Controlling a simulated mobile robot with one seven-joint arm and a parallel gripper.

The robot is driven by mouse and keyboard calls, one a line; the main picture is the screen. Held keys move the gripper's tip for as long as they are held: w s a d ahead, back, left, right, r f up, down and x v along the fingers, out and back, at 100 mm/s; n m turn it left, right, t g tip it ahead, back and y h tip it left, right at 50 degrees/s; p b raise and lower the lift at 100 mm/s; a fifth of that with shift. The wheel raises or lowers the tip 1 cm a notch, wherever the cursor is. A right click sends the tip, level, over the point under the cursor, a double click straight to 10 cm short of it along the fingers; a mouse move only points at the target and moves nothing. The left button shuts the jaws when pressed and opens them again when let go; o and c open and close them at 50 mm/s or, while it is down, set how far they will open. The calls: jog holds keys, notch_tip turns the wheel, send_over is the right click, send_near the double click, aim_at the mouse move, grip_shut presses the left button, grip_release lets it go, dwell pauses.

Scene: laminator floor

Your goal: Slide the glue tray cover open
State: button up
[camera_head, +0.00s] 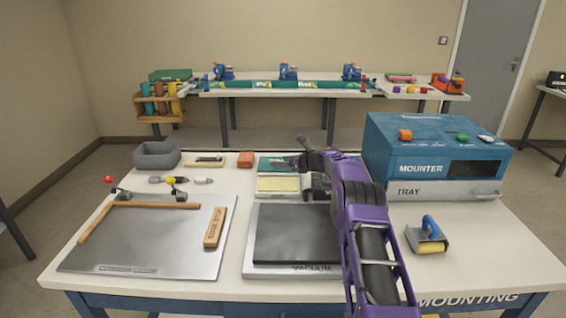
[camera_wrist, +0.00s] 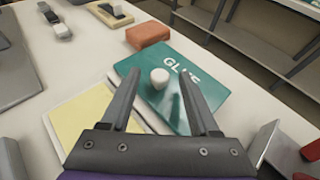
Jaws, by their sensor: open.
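The glue tray cover (camera_wrist: 206,86) is a teal plate lettered GLUE with a white knob (camera_wrist: 160,78). In the head view the cover (camera_head: 268,163) is partly hidden by my gripper. A white tray (camera_wrist: 54,144) with a pale yellow surface lies on the near side of the cover; it also shows in the head view (camera_head: 278,193). My gripper (camera_wrist: 160,73) is open and points at the cover, with the knob appearing between its fingertips. Whether either finger touches the knob I cannot tell. My gripper also shows over the cover in the head view (camera_head: 298,160).
An orange block (camera_wrist: 148,34) lies beyond the cover. A blue mounter (camera_head: 435,145) stands at the right, and a black vacuum plate (camera_head: 293,235) lies in front of the tray. A grey bin (camera_head: 157,155) and a metal board (camera_head: 150,240) are at the left.

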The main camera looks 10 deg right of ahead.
jog(key=shift+d, duration=0.15)
jog(key=shift+s+d+r, duration=0.3)
jog(key=shift+s+d, duration=0.05)
jog(key=shift+s, duration=0.15)
jog(key=v, duration=1.6)
jog(key=shift+a, duration=0.1)
